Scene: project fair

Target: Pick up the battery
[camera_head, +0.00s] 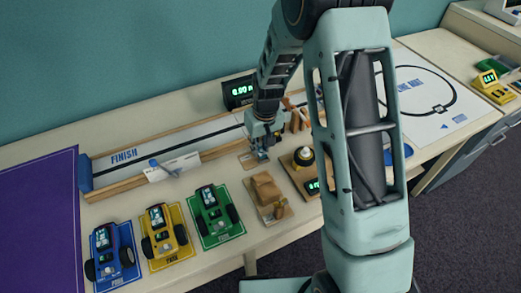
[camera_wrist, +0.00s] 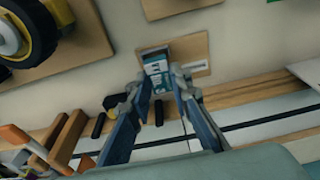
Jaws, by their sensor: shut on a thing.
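My gripper (camera_wrist: 160,86) is shut on the battery (camera_wrist: 156,66), a small block with a dark top and a blue-and-white label. In the wrist view the battery sits between the two fingertips, over a small tan board (camera_wrist: 187,58) with a white label strip. I cannot tell whether it still touches the board. In the head view my gripper (camera_head: 262,151) points down beside the wooden-railed track, and the battery is too small there to make out clearly.
Blue, yellow and green model cars (camera_head: 212,215) stand on coloured plates at the front left of the table. A tan block model (camera_head: 267,196) and a board with a yellow-and-black round part (camera_head: 303,157) are close by. The FINISH track (camera_head: 205,134) runs behind.

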